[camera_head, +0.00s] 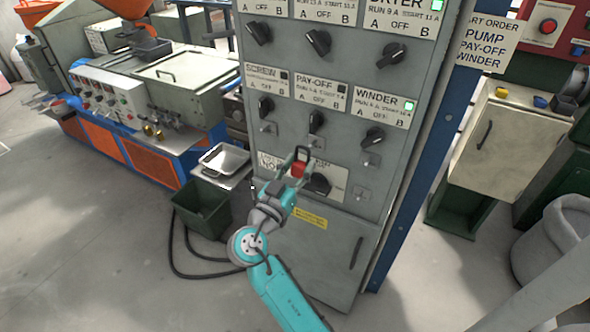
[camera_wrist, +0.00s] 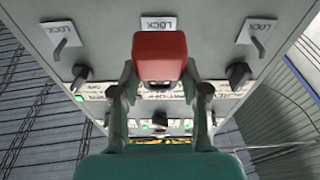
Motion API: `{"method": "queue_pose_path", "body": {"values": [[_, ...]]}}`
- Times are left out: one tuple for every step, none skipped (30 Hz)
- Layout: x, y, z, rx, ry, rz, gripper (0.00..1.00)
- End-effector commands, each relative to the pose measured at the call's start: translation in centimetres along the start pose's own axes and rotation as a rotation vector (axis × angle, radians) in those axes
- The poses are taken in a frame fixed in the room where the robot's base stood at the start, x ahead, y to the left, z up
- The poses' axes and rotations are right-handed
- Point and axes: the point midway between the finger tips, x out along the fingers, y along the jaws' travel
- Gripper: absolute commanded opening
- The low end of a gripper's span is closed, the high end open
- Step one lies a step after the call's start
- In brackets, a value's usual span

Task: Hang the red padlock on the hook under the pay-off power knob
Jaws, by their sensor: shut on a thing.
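The red padlock (camera_head: 298,170) is in my gripper (camera_head: 297,166), shackle upward, in front of the grey panel. In the wrist view the padlock (camera_wrist: 160,56) sits between the two fingertips (camera_wrist: 161,72). The black pay-off knob (camera_head: 316,121) is above the padlock in the head view, on the panel's lower knob row. The small hook plate (camera_head: 314,142) under that knob is just above the padlock. In the wrist view the padlock covers the middle hook below its LOCK label (camera_wrist: 157,23). I cannot tell whether the shackle touches the hook.
The screw knob (camera_head: 265,107) and winder knob (camera_head: 373,137) flank the pay-off knob, each with its own hook plate, (camera_head: 268,128) under the screw knob. A tray (camera_head: 222,160) and green bin (camera_head: 201,208) stand left.

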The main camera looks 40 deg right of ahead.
Motion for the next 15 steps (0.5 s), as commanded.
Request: {"method": "queue_pose_path", "body": {"values": [[0.3,0.0,0.0,0.0,0.001,0.001,0.06],[0.4,0.0,0.1,0.0,0.001,0.001,0.06],[0.6,0.0,0.1,0.0,0.001,0.001,0.06],[0.8,0.0,0.2,0.0,0.001,0.001,0.06],[0.9,0.0,0.2,0.0,0.001,0.001,0.06],[1.1,0.0,0.2,0.0,0.001,0.002,0.06],[1.3,0.0,0.3,0.0,0.001,0.002,0.06],[1.4,0.0,0.3,0.0,0.001,0.002,0.06],[1.6,0.0,0.4,0.001,0.001,0.002,0.06],[1.8,0.0,0.4,0.001,0.001,0.001,0.06],[1.9,0.0,0.4,0.001,0.001,0.001,0.06],[2.1,0.0,0.5,0.001,0.001,0.0,0.06],[2.2,0.0,0.6,0.001,0.001,0.001,0.06],[2.4,0.0,0.6,0.001,0.001,0.001,0.06],[2.6,0.0,0.7,0.001,0.0,0.001,0.06]]}}
